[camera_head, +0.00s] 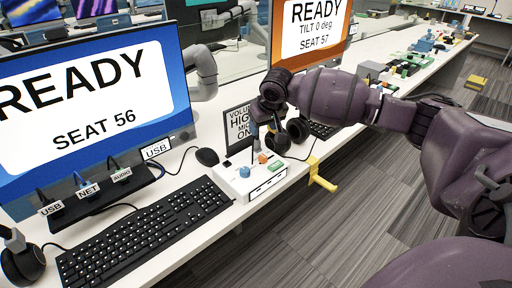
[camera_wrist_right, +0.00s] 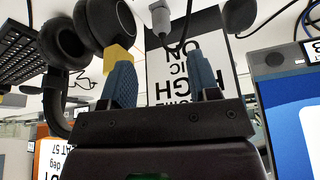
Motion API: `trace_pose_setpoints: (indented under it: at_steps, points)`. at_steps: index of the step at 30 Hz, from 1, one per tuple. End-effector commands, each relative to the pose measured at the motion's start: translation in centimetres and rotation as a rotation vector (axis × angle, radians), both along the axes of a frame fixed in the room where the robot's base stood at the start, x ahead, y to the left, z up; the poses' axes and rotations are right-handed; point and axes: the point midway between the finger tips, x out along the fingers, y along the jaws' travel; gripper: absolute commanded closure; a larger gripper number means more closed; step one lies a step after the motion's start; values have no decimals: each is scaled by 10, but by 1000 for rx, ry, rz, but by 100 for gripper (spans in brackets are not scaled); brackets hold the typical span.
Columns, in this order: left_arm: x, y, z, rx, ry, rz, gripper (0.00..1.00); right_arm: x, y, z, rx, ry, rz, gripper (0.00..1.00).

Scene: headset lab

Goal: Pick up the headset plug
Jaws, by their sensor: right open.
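My right gripper (camera_head: 268,132) reaches in from the right and points down beside the white control box (camera_head: 240,182). In the right wrist view its two blue-tipped fingers (camera_wrist_right: 162,72) are apart, with nothing seen held between them. A grey plug (camera_wrist_right: 159,17) on a dark cable lies beyond the fingertips, about midway between them and apart from them. The black headset (camera_wrist_right: 98,25) is to the left of the fingers in that view. In the head view the headset (camera_head: 298,130) is partly hidden by my gripper, and I cannot make out the plug. My left gripper is out of view.
A printed volume card (camera_head: 238,122) stands behind the control box. A yellow bracket (camera_head: 320,175) juts from the desk's front edge. A keyboard (camera_head: 145,232), a mouse (camera_head: 207,157) and a labelled port strip (camera_head: 100,195) occupy the left. Monitors (camera_head: 90,105) line the back.

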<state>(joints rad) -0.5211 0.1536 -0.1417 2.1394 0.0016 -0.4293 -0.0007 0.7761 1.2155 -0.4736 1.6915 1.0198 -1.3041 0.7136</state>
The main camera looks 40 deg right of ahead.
Motion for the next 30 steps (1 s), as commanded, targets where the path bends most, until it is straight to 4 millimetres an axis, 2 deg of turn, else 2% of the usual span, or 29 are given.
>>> trace_pose_setpoints:
  at_steps: [1,4,13,21,24,30]
  points:
    - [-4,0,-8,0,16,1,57,3,0,-15,0,9,1,44]
    - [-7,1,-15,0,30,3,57,9,-1,-29,0,8,1,44]
    - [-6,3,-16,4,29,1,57,17,-2,-46,-1,4,2,44]
    - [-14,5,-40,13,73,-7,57,31,-4,-82,0,9,2,44]
    - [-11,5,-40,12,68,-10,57,34,-4,-86,-1,5,4,44]
    - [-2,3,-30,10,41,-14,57,35,-4,-82,-2,-2,4,44]
